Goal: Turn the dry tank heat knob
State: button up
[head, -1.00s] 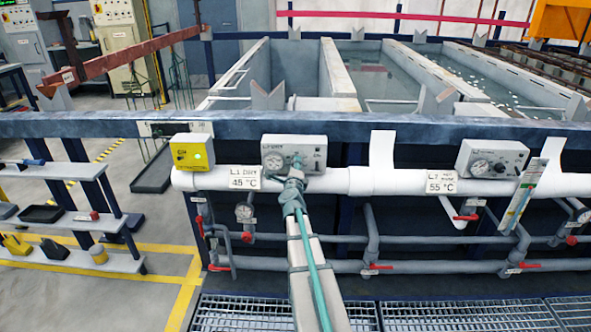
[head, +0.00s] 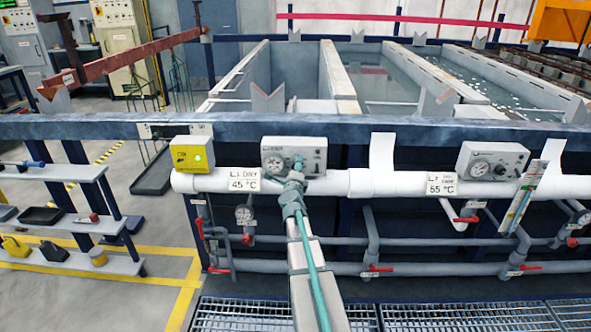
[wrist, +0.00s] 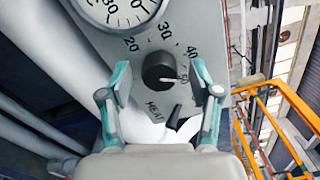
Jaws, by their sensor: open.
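The dry tank control box (head: 320,156) is a grey panel on the white pipe, above a label reading L1 DRY 45 °C (head: 244,180). In the wrist view its black heat knob (wrist: 160,71) sits under a round gauge (wrist: 118,8), with a scale marked 20 to 50 and the word HEAT. The knob's white pointer line is directed right, between 40 and 50. My gripper (wrist: 159,82) has its teal fingers open, one on each side of the knob, with gaps visible. In the head view my gripper (head: 297,164) covers part of the box front.
A second control box (head: 492,160) with a 55 °C label is to the right. A blue-grey rail (head: 400,131) runs behind, and pipes with red valve handles lie below.

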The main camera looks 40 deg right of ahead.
jog(key=shift+s+a, duration=0.1)
jog(key=v, duration=1.1)
jog(key=shift+s+a, duration=0.25)
jog(key=shift+s, duration=0.05)
